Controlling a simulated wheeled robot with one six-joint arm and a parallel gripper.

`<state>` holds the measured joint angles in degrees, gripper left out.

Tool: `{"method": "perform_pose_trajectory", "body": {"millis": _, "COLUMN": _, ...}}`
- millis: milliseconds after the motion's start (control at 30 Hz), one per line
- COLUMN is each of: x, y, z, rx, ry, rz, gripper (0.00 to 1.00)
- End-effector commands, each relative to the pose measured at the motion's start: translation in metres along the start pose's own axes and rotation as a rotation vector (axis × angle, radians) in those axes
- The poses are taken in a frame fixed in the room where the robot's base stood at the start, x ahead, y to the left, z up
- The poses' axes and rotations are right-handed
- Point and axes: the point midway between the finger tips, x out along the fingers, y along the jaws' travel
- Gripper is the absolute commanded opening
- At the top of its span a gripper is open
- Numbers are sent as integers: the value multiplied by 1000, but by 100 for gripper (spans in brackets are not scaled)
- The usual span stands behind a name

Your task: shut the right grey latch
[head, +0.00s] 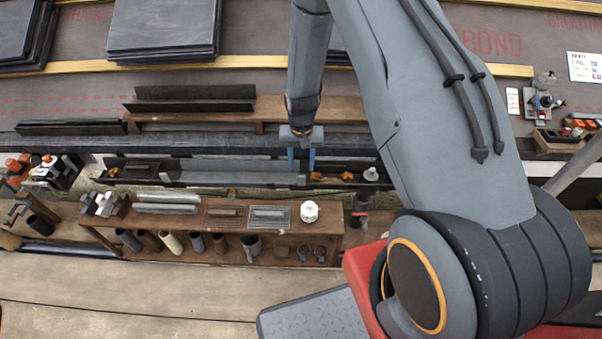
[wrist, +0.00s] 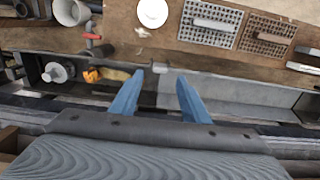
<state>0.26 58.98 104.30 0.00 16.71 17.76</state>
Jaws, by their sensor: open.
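A grey gutter piece (head: 235,172) lies in the long dark gutter channel; it also shows in the wrist view (wrist: 225,92). At its right end in the head view, a small grey tab (wrist: 160,67) on the near lip appears to be the right grey latch. It is too small to tell how far it stands open. My gripper (head: 300,166) is over that end, its blue fingers pointing down. In the wrist view my gripper (wrist: 160,76) is open and empty, with the tab between and just beyond the fingertips. I cannot tell whether they touch.
A wooden shelf bench (head: 328,225) stands just in front, with a white round object (head: 309,211) and vents (head: 269,216) on top. Orange pieces (head: 347,176) and a grey fitting (head: 371,174) sit right of the gripper. Dark slates (head: 162,27) lie stacked at the back.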

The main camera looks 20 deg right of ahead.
Motion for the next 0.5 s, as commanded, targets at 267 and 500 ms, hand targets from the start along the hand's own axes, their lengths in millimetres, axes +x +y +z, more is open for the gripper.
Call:
{"method": "perform_pose_trajectory", "body": {"millis": 267, "x": 40, "y": 0, "z": 1, "rx": -1, "ry": -2, "rz": 0, "gripper": 42}}
{"method": "perform_pose_trajectory", "body": {"millis": 500, "x": 50, "y": 0, "z": 0, "rx": -1, "ry": 0, "rz": 0, "gripper": 42}}
